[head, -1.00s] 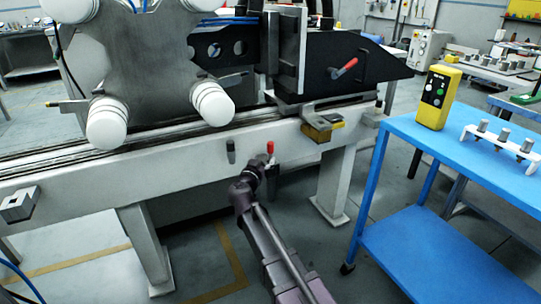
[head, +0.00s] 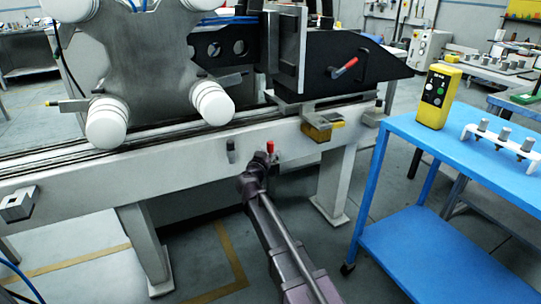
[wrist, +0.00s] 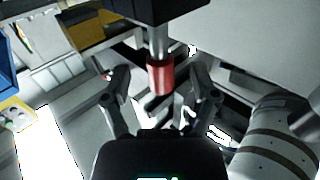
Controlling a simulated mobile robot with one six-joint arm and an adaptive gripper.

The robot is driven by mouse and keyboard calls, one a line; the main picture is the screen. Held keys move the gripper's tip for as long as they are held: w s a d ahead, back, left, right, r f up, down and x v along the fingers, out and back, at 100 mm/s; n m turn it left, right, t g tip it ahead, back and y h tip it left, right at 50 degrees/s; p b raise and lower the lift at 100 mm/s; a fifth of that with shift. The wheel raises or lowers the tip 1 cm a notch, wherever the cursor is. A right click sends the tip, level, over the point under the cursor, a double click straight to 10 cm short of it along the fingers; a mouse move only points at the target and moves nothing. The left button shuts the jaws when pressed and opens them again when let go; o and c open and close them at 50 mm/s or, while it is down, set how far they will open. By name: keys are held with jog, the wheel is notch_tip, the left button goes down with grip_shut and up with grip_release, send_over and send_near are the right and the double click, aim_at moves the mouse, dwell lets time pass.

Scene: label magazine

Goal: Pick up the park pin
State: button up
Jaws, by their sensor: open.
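The park pin, which I take to be the red-handled pin (head: 270,146), is at the front face of the grey machine beam (head: 190,158). In the wrist view the red handle (wrist: 160,75) sits on a bright metal shaft at a dark block (wrist: 155,8). My gripper (wrist: 160,92) is open, with one finger on each side of the red handle and a visible gap on both sides. I cannot tell how deep the handle sits between the fingers. In the head view my gripper (head: 262,160) is just below the pin, and its fingers are mostly hidden by my arm.
A dark grey peg (head: 231,150) is on the beam left of the pin. A yellow block (head: 318,131) is to its right. A blue cart (head: 400,125) with a yellow control box (head: 437,97) stands at the right. A beam leg (head: 336,185) is near my arm.

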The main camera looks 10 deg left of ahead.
jog(key=shift+w+d, duration=0.15)
jog(key=shift+w, duration=0.95)
grip_shut()
